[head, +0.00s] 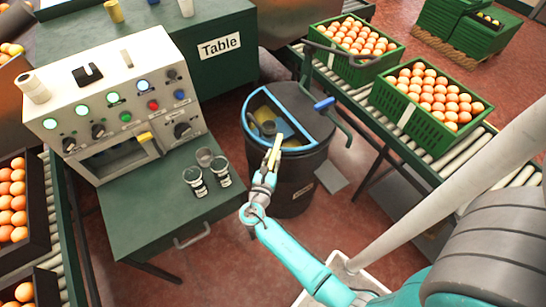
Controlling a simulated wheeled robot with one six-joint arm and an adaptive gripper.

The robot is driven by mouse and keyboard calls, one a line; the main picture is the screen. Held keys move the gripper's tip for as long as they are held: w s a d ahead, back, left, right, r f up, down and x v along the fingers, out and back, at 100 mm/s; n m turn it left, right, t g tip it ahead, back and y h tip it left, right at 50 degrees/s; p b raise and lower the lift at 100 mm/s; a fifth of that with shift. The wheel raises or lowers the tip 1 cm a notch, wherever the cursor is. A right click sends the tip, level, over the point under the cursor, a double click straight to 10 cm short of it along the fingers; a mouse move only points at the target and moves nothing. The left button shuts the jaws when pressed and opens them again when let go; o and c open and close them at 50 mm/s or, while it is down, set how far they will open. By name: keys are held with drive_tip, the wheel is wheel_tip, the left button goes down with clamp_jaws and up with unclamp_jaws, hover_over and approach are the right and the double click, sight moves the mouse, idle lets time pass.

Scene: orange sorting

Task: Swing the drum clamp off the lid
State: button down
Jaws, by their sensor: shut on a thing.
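A dark drum (290,192) stands on the floor in the middle. Its top has a blue rim and a dark lid (305,112) on the right part; the left part shows an opening with something yellowish inside. My gripper (272,160) is at the front of the drum top, shut on a pale yellow bar (276,146) that sticks up towards the rim. A lever with a blue grip (324,103) is at the drum's right edge. I cannot tell for sure which part is the drum clamp, nor whether the bar is joined to the drum.
Roller conveyors carry green crates of oranges (430,112) at right. An open white bin (338,268) is below my arm.

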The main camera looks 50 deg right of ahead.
drive_tip(key=shift+w, duration=0.1)
drive_tip(key=m+g, duration=0.1)
drive_tip(key=m+g+h, duration=0.1)
drive_tip(key=g, duration=0.2)
drive_tip(key=shift+w+a+m, duration=0.15)
drive_tip(key=shift+w+m, duration=0.15)
drive_tip(key=shift+m, duration=0.1)
drive_tip(key=shift+w+m+g+h, duration=0.1)
drive_tip(key=shift+m+g+h, duration=0.1)
drive_tip(key=shift+m+g, duration=0.8)
drive_tip(key=shift+w+m+g+h, duration=0.15)
drive_tip(key=shift+m+g, duration=0.35)
drive_tip(key=shift+g, duration=1.2)
drive_tip(key=c, duration=1)
unclamp_jaws()
drive_tip(key=shift+c, duration=0.2)
drive_tip(key=shift+a, duration=0.1)
drive_tip(key=a, duration=0.8)
drive_tip(key=w+a, duration=0.1)
drive_tip(key=a, duration=0.2)
drive_tip(key=shift+a, duration=0.4)
